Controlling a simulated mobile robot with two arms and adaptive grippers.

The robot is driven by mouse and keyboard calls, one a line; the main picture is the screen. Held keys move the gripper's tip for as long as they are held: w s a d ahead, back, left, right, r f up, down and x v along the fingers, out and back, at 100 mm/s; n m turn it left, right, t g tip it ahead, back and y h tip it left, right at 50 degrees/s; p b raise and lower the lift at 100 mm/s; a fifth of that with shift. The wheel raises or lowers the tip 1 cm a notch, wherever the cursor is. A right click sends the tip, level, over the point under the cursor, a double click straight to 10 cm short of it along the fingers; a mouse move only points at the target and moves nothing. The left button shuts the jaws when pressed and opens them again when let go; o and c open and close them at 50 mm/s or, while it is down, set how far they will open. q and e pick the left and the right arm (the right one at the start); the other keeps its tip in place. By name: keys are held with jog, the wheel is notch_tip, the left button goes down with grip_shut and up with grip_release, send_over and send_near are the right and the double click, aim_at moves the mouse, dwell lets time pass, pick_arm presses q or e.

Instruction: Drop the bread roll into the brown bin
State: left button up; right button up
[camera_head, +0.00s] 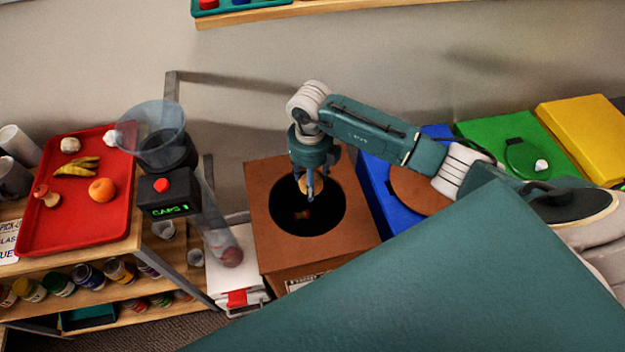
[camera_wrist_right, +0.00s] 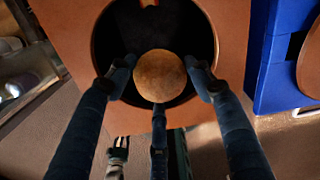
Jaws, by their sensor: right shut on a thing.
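The bread roll (camera_wrist_right: 159,76) is round and brown. My right gripper (camera_wrist_right: 160,82) is shut on it, with fingers on its left, right and near sides. In the head view my right gripper (camera_head: 311,185) points down over the round opening of the brown bin (camera_head: 272,255), and the bread roll (camera_head: 316,184) shows partly behind the fingers. In the right wrist view the roll is in front of the dark hole of the brown bin (camera_wrist_right: 75,32). Something orange-brown shows inside the hole.
Blue (camera_head: 374,187), green (camera_head: 485,130) and yellow (camera_head: 582,128) bins stand to the right. A red tray (camera_head: 75,214) with a banana bunch (camera_head: 78,166), an orange (camera_head: 102,189) and mushroom-like items is on a shelf cart at left. A caps dispenser (camera_head: 168,190) stands between.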

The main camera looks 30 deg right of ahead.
jog(key=shift+s+d+f+m, duration=0.1)
jog(key=shift+d+f+m, duration=0.15)
jog(key=shift+f+m, duration=0.3)
notch_tip(320, 180, down, 6)
jog(key=b, duration=0.4)
jog(key=shift+b, duration=0.4)
jog(key=shift+r, duration=0.1)
jog(key=o, duration=0.9)
notch_tip(320, 180, up, 12)
